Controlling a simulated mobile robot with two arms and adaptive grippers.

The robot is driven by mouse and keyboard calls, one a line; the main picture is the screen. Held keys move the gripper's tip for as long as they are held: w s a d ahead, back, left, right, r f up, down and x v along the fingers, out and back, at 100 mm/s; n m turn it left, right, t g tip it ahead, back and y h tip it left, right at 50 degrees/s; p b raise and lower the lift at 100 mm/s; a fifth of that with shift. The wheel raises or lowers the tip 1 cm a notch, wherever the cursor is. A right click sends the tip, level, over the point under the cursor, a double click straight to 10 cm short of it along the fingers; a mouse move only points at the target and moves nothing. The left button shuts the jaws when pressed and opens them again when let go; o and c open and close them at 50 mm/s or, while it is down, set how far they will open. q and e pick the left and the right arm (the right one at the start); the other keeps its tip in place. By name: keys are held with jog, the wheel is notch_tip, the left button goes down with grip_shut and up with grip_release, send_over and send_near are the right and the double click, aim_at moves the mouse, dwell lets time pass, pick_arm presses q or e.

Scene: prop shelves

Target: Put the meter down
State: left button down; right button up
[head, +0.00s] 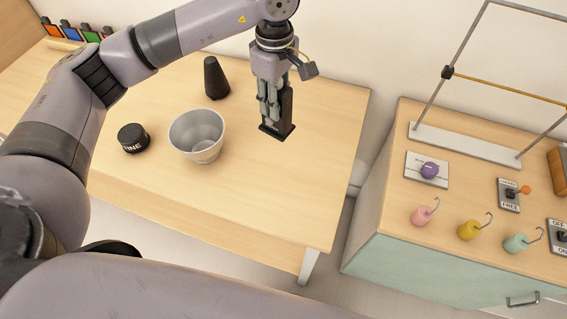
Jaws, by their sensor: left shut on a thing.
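The meter (286,108) is a black upright piece with a flat, square black base. My left gripper (268,108) points down at the back right of the wooden table (320,165) and is shut on the meter's upright part. The meter stands about upright in the grip. Its base is at or just above the table top; I cannot tell whether it touches. The fingers hide part of its left side. My right gripper is not in view.
A white bowl (197,136), a black round tin (133,138) and a black cone (215,78) stand left of the meter. The table's right front is clear. Across a gap, a cabinet (385,222) carries a metal frame (465,144) and several hooked weights (469,230).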

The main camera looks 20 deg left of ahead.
aim_at(279, 86)
pick_arm(q)
jog(key=r+n, duration=0.1)
jog(key=r, duration=0.1)
jog(key=r+n, duration=0.1)
jog(key=shift+w+d+n, duration=0.15)
jog(key=shift+w+n, duration=0.1)
jog(key=shift+n, duration=0.05)
jog(key=shift+r, duration=0.15)
jog(key=shift+n, duration=0.3)
jog(key=f+p, duration=0.1)
jog(key=f, duration=0.2)
jog(key=f+p, duration=0.1)
jog(key=f, duration=0.3)
jog(key=shift+w+d+f, duration=0.1)
jog(key=shift+w+d, duration=0.05)
jog(key=shift+d, duration=0.05)
notch_tip(279, 86, down, 13)
jog(key=p, duration=0.3)
jog(key=shift+r, duration=0.2)
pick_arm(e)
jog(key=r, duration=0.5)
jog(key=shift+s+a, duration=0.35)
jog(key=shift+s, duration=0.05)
